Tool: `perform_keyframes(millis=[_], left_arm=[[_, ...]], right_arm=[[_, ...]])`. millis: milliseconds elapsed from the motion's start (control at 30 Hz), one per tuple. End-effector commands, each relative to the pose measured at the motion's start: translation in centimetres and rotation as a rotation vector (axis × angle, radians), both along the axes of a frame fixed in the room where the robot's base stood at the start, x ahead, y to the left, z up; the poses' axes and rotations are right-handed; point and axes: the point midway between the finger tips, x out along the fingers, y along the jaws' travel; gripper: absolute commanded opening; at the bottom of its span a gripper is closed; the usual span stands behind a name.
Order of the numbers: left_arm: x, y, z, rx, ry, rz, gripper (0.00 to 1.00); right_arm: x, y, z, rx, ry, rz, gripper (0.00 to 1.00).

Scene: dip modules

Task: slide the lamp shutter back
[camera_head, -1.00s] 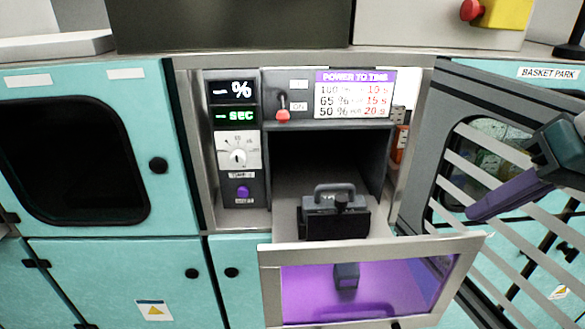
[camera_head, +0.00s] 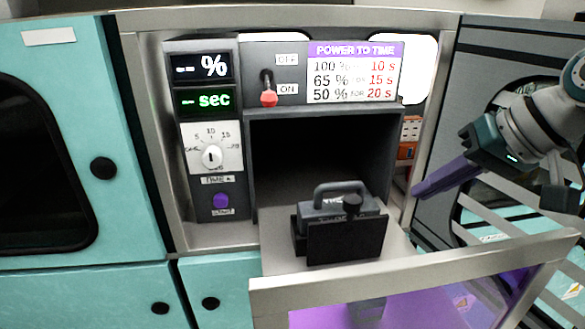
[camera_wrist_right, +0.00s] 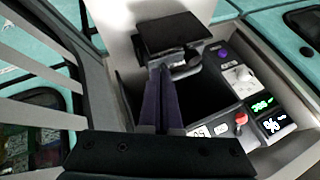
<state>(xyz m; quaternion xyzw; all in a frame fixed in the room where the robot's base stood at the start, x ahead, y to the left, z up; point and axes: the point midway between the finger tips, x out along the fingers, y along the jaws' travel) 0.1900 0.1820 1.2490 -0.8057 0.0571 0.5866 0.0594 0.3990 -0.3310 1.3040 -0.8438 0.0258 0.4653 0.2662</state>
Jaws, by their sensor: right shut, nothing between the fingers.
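A dark grey block with a loop handle and a black front plate (camera_head: 345,238), which looks like the lamp shutter, stands on a pale shelf (camera_head: 285,256) before the dark opening of the lamp unit (camera_head: 315,150). In the right wrist view the black plate (camera_wrist_right: 172,32) is at the top, with the handle (camera_wrist_right: 186,66) below it. My right gripper (camera_head: 416,191) has its purple fingers shut and empty, right of the block and apart from it in the head view. Its fingers (camera_wrist_right: 160,70) overlap the handle area in the wrist view; the gap in depth is unclear. My left gripper is out of view.
A red-tipped switch (camera_head: 268,97), a white dial (camera_head: 211,158) and a purple button (camera_head: 221,200) are on the unit's face. A metal-framed purple window panel (camera_head: 400,272) juts out in front. A grey barred door (camera_head: 440,190) stands at right.

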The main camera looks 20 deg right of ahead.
Motion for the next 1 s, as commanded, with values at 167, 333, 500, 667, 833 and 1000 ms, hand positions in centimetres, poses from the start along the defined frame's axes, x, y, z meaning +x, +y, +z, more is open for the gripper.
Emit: perform_keyframes(millis=[167,333,500,667,833,1000], left_arm=[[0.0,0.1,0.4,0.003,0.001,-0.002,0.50],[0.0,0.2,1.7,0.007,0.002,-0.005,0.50],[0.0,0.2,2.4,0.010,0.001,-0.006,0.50],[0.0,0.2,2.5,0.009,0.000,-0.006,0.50],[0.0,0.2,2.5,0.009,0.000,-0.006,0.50],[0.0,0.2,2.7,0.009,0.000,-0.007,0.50]], right_arm=[[2.1,0.8,-2.8,0.005,0.002,0.000,0.00],[3.6,2.4,-3.5,0.003,-0.001,0.003,0.00],[4.6,4.0,-3.7,0.001,0.000,0.001,0.00],[4.9,4.4,-3.9,-0.001,0.000,0.001,0.00],[4.9,4.5,-4.0,-0.001,0.000,0.000,0.00],[4.9,4.8,-3.9,0.000,0.001,0.001,0.00]])
